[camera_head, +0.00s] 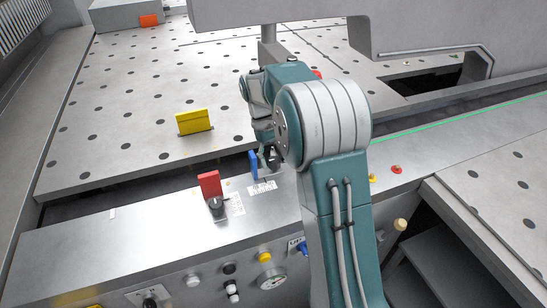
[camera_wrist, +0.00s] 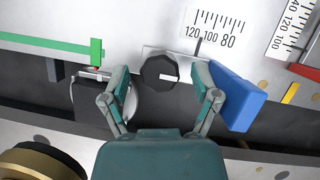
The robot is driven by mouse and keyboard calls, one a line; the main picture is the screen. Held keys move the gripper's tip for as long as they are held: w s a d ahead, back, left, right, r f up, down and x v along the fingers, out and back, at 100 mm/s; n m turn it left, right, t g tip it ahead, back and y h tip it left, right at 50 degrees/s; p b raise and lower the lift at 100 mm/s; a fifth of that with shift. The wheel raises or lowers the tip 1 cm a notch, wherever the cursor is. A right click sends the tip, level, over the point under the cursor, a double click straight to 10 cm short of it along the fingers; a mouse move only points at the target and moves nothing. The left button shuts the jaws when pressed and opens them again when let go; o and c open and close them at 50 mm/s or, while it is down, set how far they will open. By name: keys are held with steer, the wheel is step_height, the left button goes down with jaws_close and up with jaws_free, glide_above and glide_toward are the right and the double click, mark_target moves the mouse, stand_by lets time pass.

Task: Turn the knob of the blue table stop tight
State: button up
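The blue table stop (camera_wrist: 236,97) is an upright blue plate in the wrist view, right of a black round knob (camera_wrist: 159,71) on its metal slide. The knob's white line points right. My gripper (camera_wrist: 164,82) is open, with one finger on each side of the knob and a visible gap on both sides. The right finger is close beside the blue stop; I cannot tell if they touch. In the head view the blue stop (camera_head: 253,165) stands left of my gripper (camera_head: 272,158), which hides the knob.
A printed scale (camera_wrist: 214,28) lies behind the knob. A red stop (camera_head: 209,185) with its own black knob (camera_head: 216,206) stands to the left, and a yellow stop (camera_head: 194,122) on the perforated table (camera_head: 110,120). A green strip (camera_wrist: 50,42) is at the wrist view's left.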

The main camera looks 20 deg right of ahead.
steer(key=v, duration=1.2)
stand_by(0.5)
steer(key=s+a+r+m+t, duration=0.1)
steer(key=s+r+t, duration=0.1)
steer(key=s, duration=0.5)
steer(key=s+a+r+t, duration=0.1)
steer(key=s+a+t, duration=0.15)
steer(key=s, duration=0.45)
steer(key=s+r+m+t, duration=0.1)
steer(key=s+r+t, duration=0.15)
steer(key=s, duration=0.55)
steer(key=s+a+f+t+y, duration=0.1)
steer(key=s+f+t, duration=0.2)
steer(key=s+f, duration=0.2)
steer(key=shift+s+a+f+m, duration=0.2)
steer(key=shift+s+f+m, duration=0.2)
steer(key=shift+s, duration=1)
